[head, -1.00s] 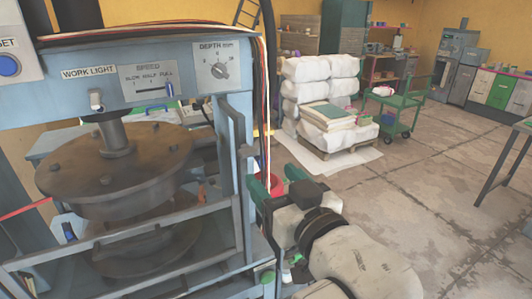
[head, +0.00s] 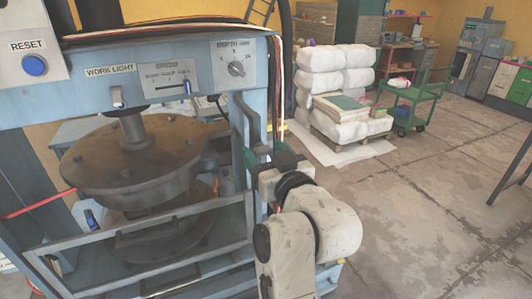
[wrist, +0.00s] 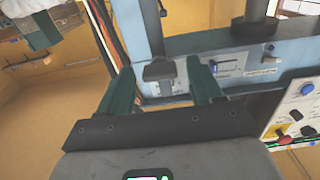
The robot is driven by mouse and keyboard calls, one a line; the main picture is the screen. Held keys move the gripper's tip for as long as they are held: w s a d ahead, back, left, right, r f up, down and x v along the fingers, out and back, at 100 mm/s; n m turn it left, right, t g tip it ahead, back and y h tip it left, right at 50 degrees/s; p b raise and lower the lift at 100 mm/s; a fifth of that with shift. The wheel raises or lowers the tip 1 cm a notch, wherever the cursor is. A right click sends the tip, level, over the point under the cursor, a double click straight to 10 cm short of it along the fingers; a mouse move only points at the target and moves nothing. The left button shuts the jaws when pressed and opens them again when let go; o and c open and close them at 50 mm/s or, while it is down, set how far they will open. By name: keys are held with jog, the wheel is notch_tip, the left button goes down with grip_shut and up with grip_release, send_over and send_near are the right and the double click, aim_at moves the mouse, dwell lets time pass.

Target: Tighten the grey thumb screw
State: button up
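My gripper (head: 268,160) is at the right front post of the blue press (head: 165,52), with the wrist and forearm below it. In the wrist view its two green fingers (wrist: 160,68) are spread apart, and no object is seen gripped. A dark grey block-like fitting (wrist: 158,72) on the post shows between and beyond the fingertips; I cannot tell whether it is the grey thumb screw or whether the fingers touch it. In the head view this spot is hidden by my gripper. No other thumb screw can be made out clearly.
The press panel carries a depth knob (head: 236,69), a speed slider (head: 187,87), a work light switch (head: 117,97) and a blue reset button (head: 35,65). Cables (head: 185,30) run along its top.

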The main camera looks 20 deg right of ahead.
jog(key=c, duration=1)
